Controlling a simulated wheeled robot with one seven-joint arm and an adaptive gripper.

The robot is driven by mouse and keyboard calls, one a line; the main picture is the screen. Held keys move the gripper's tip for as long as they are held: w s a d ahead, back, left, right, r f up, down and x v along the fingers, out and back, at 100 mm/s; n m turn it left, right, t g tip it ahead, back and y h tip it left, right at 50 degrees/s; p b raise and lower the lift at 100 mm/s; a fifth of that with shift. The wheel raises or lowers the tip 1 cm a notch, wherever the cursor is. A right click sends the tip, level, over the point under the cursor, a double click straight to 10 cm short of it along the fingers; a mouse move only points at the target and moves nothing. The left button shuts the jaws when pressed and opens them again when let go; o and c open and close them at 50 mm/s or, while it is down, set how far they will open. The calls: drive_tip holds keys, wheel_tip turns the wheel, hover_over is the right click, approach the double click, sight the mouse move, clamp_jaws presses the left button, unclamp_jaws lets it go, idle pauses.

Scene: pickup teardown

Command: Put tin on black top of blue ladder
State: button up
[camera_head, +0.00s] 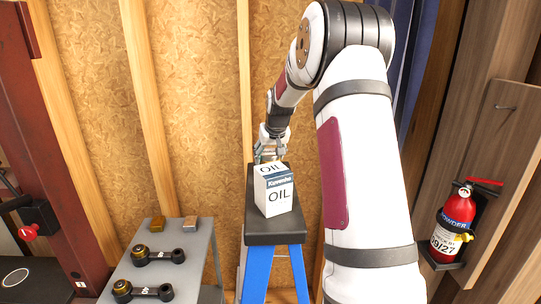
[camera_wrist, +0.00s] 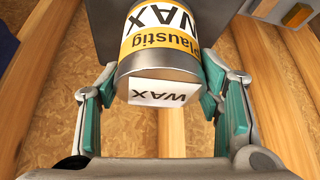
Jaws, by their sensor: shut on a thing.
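A round wax tin (camera_wrist: 158,45) with a yellow band and a white WAX label is between the teal finger pads of my gripper (camera_wrist: 158,88) in the wrist view. My gripper is shut on it. In the head view my gripper (camera_head: 268,152) is at the far end of the black top (camera_head: 262,234) of the blue ladder (camera_head: 257,272). The tin does not show there; the oil carton stands in front. Whether the tin touches the top cannot be told.
A white and blue oil carton (camera_head: 274,190) stands upright on the ladder top, close in front of my gripper. A grey bench (camera_head: 185,282) with several small parts is at the left. A red fire extinguisher (camera_head: 452,228) hangs at the right. A chipboard wall (camera_head: 195,90) is behind.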

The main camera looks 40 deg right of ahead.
drive_tip(key=o, duration=1.5)
drive_tip(key=shift+f, duration=0.1)
